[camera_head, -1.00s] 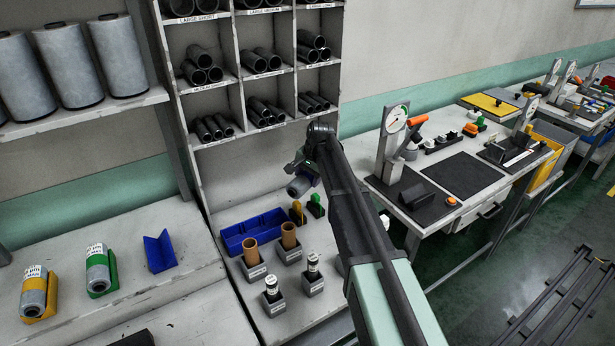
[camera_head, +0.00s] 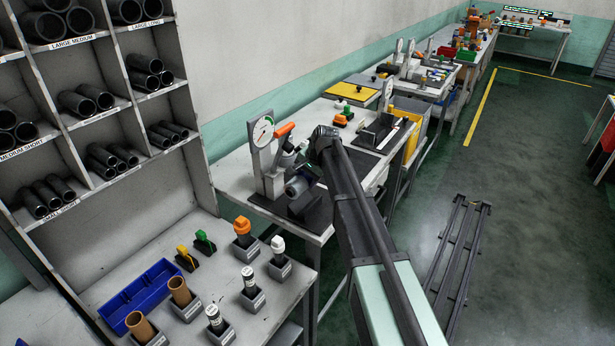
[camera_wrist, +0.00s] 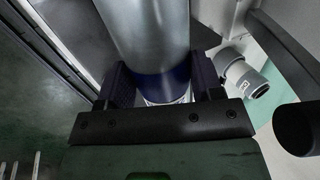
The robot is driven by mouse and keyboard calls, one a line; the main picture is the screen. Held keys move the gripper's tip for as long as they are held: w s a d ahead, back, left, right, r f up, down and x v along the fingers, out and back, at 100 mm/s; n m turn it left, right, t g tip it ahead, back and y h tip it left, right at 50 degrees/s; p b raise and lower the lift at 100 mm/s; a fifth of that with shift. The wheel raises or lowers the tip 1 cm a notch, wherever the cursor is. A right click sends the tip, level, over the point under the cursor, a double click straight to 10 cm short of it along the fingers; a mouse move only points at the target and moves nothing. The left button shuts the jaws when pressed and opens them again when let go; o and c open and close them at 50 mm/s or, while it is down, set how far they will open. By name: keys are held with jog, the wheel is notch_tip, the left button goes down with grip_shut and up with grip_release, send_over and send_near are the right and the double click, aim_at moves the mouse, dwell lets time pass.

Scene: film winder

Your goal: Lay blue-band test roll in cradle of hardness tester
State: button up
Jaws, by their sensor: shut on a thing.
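The blue-band test roll, a silver-grey cylinder, is between my gripper's dark fingers. In the wrist view the roll (camera_wrist: 150,30) shows its blue band near the fingertips; its far end is out of frame. My gripper (camera_wrist: 161,84) is shut on it. In the head view the held roll (camera_head: 297,187) is partly hidden by my arm and appears near the tester. The hardness tester (camera_head: 262,150) has a round dial and an orange lever. Its dark cradle block (camera_head: 303,206) appears just below the roll; the height gap cannot be told.
A blue bin (camera_head: 143,290), brown cores (camera_head: 180,291) and several holders stand on the near bench. A tube rack (camera_head: 90,110) is on the left. A black mat (camera_head: 368,136) lies behind my arm. A dark floor rack (camera_head: 460,255) is on the right.

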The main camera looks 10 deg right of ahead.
jog(key=shift+s+r, duration=0.1)
jog(key=shift+r, duration=0.05)
notch_tip(320, 180, down, 6)
jog(key=b, duration=0.5)
jog(key=shift+r, duration=0.25)
jog(key=shift+f+b, duration=0.85)
jog(key=shift+b, duration=0.15)
jog(key=o, duration=1.2)
jog(key=shift+c, duration=0.2)
jog(key=shift+s, duration=0.1)
jog(key=shift+d, duration=0.1)
jog(key=shift+c, duration=0.3)
